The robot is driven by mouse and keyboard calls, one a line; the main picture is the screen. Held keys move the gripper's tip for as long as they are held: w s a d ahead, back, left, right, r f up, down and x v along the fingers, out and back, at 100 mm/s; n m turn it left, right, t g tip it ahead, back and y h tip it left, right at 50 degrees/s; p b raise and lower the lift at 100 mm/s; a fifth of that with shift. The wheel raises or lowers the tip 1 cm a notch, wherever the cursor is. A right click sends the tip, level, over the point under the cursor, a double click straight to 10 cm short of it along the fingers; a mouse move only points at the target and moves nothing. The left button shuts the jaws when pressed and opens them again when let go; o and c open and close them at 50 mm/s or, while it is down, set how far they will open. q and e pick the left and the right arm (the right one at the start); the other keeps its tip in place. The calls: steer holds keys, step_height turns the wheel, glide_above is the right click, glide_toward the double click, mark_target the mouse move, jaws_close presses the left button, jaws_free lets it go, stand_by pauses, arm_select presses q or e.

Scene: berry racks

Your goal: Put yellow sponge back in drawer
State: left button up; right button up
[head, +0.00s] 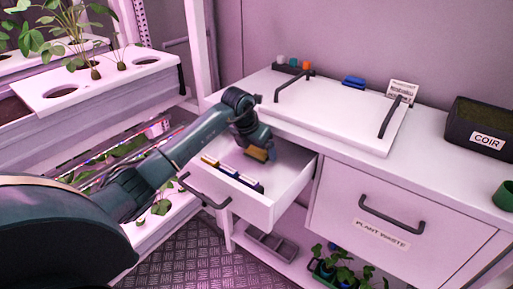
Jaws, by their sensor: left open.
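The yellow sponge (257,154) shows just below my left gripper (256,147), at the back of the open drawer (286,194). My left gripper points down over the drawer and is open. I cannot tell whether the sponge touches the fingers or rests on the drawer floor. The drawer is white with a dark handle and is pulled out under the counter. In its front left part lie several small items, blue, white and yellowish. My right gripper is not in view.
The white counter (437,150) carries a lid with dark handles (359,122), a blue item (353,82) and a black COIR box (480,128). A shut plant waste drawer (404,222) is at the right. Plant racks (100,88) stand at the left.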

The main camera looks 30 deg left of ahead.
arm_select(q)
steer(key=v, duration=1.2)
steer(key=shift+p, duration=0.35)
